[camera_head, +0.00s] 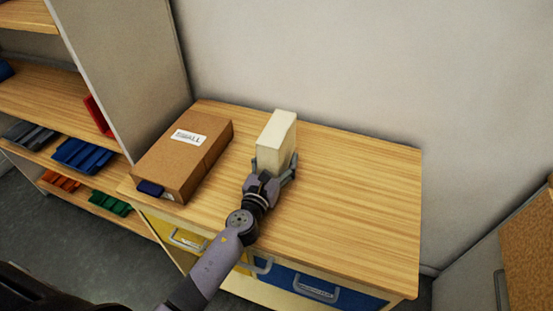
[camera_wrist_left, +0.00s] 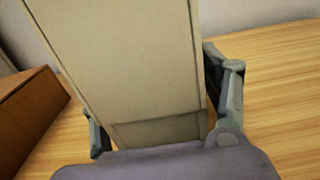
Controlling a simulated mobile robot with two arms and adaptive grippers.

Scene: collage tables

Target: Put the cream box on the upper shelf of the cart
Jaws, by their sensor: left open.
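The cream box (camera_head: 277,138) stands upright on the wooden top of a drawer cabinet (camera_head: 350,190), near its middle. My left gripper (camera_head: 275,170) is at the lower part of the box, with its fingers open on either side of it. In the left wrist view the cream box (camera_wrist_left: 125,70) fills the middle, between the two fingers of my left gripper (camera_wrist_left: 165,115). A gap shows at the left finger; the right finger is close to the box, and I cannot tell whether it touches. My right gripper is not in view. No cart can be made out.
A brown cardboard box (camera_head: 185,155) with a white label lies left of the cream box; it also shows in the left wrist view (camera_wrist_left: 25,110). A shelf unit (camera_head: 60,95) with coloured bins stands at the left. The cabinet top is clear on the right. A wall rises behind.

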